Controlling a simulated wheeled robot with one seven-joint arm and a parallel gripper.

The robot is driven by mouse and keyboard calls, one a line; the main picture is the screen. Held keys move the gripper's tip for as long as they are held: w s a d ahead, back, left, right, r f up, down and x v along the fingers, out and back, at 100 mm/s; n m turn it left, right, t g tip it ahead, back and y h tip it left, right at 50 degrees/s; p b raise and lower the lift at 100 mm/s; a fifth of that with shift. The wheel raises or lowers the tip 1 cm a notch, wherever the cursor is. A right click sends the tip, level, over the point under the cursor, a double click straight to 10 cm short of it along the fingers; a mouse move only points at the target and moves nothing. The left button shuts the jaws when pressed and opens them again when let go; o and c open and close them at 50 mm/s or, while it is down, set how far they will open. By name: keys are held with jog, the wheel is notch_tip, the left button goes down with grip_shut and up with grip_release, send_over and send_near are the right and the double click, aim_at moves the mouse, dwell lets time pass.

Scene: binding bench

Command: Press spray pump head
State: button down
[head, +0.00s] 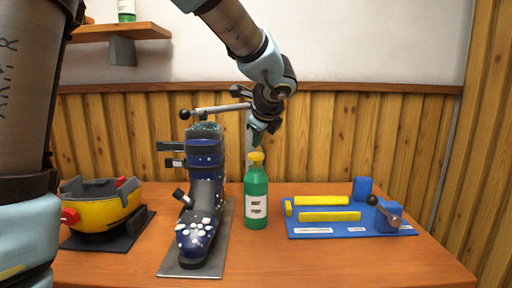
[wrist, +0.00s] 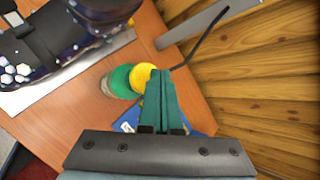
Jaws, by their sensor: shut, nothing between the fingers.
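A green spray bottle (head: 256,198) with a white label and a yellow pump head (head: 256,158) stands upright on the bench. My gripper (head: 257,140) is shut and empty, pointing down just above the pump head. In the wrist view, the shut green fingers (wrist: 155,84) reach toward the yellow pump head (wrist: 143,76), and the green bottle (wrist: 121,82) shows beside it. I cannot tell whether the fingertips touch the pump head.
A dark blue ski boot (head: 205,165) stands on a grey plate just left of the bottle. A yellow device (head: 100,208) sits further left. A blue fixture (head: 345,231) with yellow bars lies to the right. The front right of the orange bench (head: 340,262) is clear.

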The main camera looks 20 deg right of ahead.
jog(key=shift+r, duration=0.15)
jog(key=shift+w+a+r+n, duration=0.25)
jog(key=shift+r+n, duration=0.1)
jog(key=shift+n, duration=0.25)
notch_tip(320, 180, up, 11)
jog(key=s+n+g+p, duration=0.2)
jog(key=n+g+p, duration=0.2)
jog(key=n, duration=1.9)
jog(key=shift+s+a+r+g+y, duration=0.25)
jog(key=shift+a+g, duration=0.2)
jog(key=shift+g, duration=0.55)
jog(key=shift+w+f, duration=0.1)
jog(key=shift+w, duration=0.05)
jog(key=p+x, duration=0.1)
jog(key=x, duration=0.3)
jog(key=p+x, duration=0.1)
jog(key=x, duration=0.3)
jog(key=p+x, duration=0.1)
jog(key=x, duration=0.3)
jog(key=shift+s+a+f, duration=0.2)
jog(key=shift+s+f, duration=0.1)
jog(key=shift+f, duration=0.75)
